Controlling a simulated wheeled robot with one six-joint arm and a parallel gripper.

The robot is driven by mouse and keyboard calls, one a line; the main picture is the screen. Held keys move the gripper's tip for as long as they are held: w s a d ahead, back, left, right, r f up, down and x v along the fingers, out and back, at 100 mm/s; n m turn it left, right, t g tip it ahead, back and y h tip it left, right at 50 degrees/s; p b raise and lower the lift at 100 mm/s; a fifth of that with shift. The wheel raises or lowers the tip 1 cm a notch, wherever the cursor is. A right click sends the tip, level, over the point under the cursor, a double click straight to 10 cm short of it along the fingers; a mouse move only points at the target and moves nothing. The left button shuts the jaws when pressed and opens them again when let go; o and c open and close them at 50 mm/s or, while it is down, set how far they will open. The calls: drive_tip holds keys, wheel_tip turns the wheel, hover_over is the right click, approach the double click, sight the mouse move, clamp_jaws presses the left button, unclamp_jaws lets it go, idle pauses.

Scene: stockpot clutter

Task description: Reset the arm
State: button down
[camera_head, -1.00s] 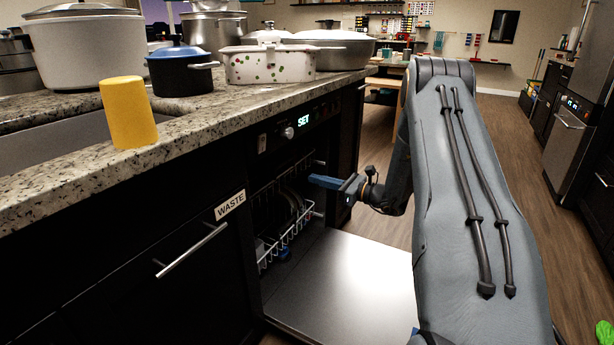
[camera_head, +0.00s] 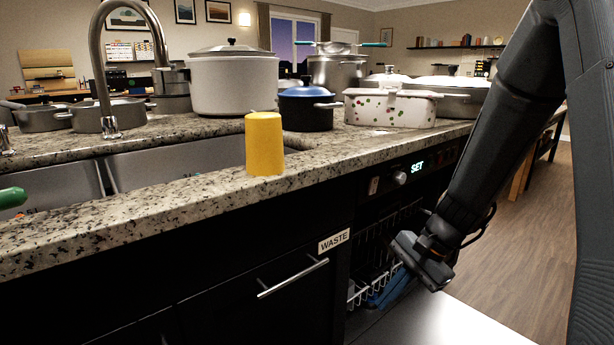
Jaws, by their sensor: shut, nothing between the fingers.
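My gripper (camera_head: 422,264) hangs in front of the open dishwasher, at the right of the head view, at the end of my dark arm. It is shut with nothing held, and it is clear of the counter edge. The dishwasher rack (camera_head: 358,294) shows partly behind and below it, with something blue (camera_head: 392,290) low beside the gripper. The lowered dishwasher door (camera_head: 440,325) lies beneath.
Wooden floor at the right is clear.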

drive_tip(key=s+d+r+n+t+h, duration=0.2)
drive_tip(key=s+r+n+h, duration=0.3)
drive_tip(key=s+n, duration=0.5)
drive_tip(key=s+a+r+n+g, duration=0.2)
drive_tip(key=s+a+r+n, duration=0.4)
drive_tip(key=s+a, duration=0.55)
drive_tip(key=d+r+m+p, duration=0.4)
drive_tip(key=d+r+p, duration=0.7)
drive_tip(key=p, duration=1.1)
wheel_tip(320, 180, up, 4)
drive_tip(key=shift+w+f+m+h, duration=0.15)
drive_tip(key=shift+w+m+h, duration=0.15)
drive_tip(key=shift+w+h, duration=0.15)
